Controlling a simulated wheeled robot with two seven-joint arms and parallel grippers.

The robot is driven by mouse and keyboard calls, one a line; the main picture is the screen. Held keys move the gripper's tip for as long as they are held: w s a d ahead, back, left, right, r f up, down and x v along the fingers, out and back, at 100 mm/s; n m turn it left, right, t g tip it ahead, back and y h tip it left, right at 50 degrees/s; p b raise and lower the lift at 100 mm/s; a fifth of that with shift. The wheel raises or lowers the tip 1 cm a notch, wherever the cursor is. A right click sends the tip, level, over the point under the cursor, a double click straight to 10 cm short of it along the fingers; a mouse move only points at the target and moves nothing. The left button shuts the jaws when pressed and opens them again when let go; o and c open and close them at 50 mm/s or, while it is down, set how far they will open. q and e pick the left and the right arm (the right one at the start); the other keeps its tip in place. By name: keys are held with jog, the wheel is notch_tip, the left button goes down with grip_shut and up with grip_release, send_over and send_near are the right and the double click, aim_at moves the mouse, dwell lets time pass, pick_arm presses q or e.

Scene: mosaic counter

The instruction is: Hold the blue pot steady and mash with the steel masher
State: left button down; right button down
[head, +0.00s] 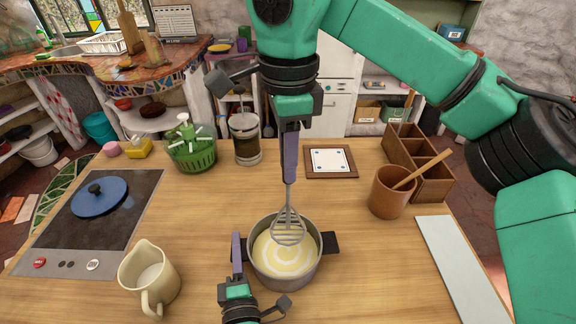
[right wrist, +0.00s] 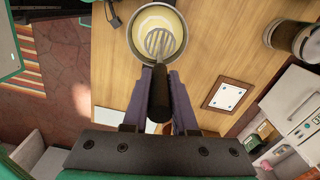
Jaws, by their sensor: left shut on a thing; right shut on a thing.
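The pot (head: 252,268) looks grey, with dark side handles and pale yellow mash (head: 283,262) inside. It stands on the wooden counter; it also shows in the right wrist view (right wrist: 136,46). My left gripper (head: 238,254) is shut on the pot's left handle, which its fingers mostly hide. My right gripper (head: 290,155) is shut on the dark handle of the steel masher (head: 288,228), seen between the fingers in the right wrist view (right wrist: 160,85). The masher hangs upright, its slotted head over the mash. I cannot tell whether the head touches it.
A blue lid (head: 98,198) lies on the cooktop (head: 60,238) at left. A cream jug (head: 150,275) stands left of the pot. A brown crock (head: 389,193) with a wooden spoon, a wooden box (head: 436,187) and a pale board (head: 455,265) are at right. A framed tile (head: 331,162) lies behind.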

pick_arm(q)
jog(key=c, duration=0.8)
grip_release()
jog(key=shift+f, duration=0.2)
jog(key=shift+c, duration=0.2)
jog(key=shift+r, duration=0.1)
jog(key=shift+s, duration=0.1)
jog(key=s, duration=0.4)
jog(key=s+d, duration=0.1)
jog(key=s, duration=0.2)
jog(key=s+d, duration=0.1)
jog(key=s, duration=0.3)
jog(key=shift+s+d, duration=0.1)
jog(key=shift+s, duration=0.25)
